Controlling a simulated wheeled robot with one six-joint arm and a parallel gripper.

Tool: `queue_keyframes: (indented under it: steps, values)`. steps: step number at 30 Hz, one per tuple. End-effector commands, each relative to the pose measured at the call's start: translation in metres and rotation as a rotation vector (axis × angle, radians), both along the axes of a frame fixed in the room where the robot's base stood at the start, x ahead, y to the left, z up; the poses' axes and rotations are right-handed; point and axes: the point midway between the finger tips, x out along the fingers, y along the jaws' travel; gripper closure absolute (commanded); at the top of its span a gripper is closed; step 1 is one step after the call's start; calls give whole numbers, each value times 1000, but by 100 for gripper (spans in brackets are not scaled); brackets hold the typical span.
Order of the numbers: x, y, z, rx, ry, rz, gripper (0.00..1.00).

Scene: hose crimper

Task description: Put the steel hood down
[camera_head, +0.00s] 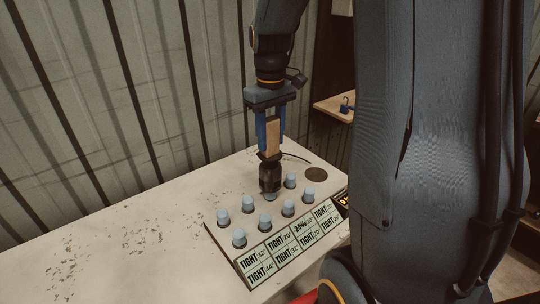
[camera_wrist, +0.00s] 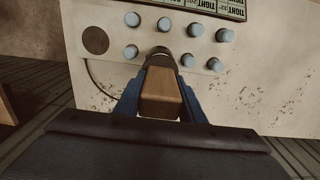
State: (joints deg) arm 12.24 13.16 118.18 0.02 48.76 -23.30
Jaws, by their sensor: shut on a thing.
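The steel hood (camera_head: 269,178) is a dark cylinder below a tan block handle (camera_head: 272,138). My gripper (camera_head: 270,150) has its blue fingers shut on the tan handle and holds the hood upright, mouth down. The hood is over one of the pale blue-grey pegs on the white bench, and a bit of that peg (camera_head: 270,197) shows beneath it. I cannot tell whether they touch. In the wrist view the tan handle (camera_wrist: 160,98) sits between the fingers, with the hood's dark end (camera_wrist: 160,58) beyond it.
Several other pegs (camera_head: 265,221) stand close around the hood. A display panel (camera_head: 290,240) marked "TIGHT" lies along the front edge. A dark round patch (camera_head: 316,174) and a thin cable lie to the right. The bench's left part (camera_head: 120,245) is clear. A corrugated wall stands behind.

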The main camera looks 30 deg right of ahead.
Motion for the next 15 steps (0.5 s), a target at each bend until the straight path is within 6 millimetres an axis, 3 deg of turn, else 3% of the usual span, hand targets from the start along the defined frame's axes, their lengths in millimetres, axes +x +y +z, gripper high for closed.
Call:
queue_keyframes:
  steps: [15]
  values:
    - [1, 0, -47, 0, -3, 0, 100]
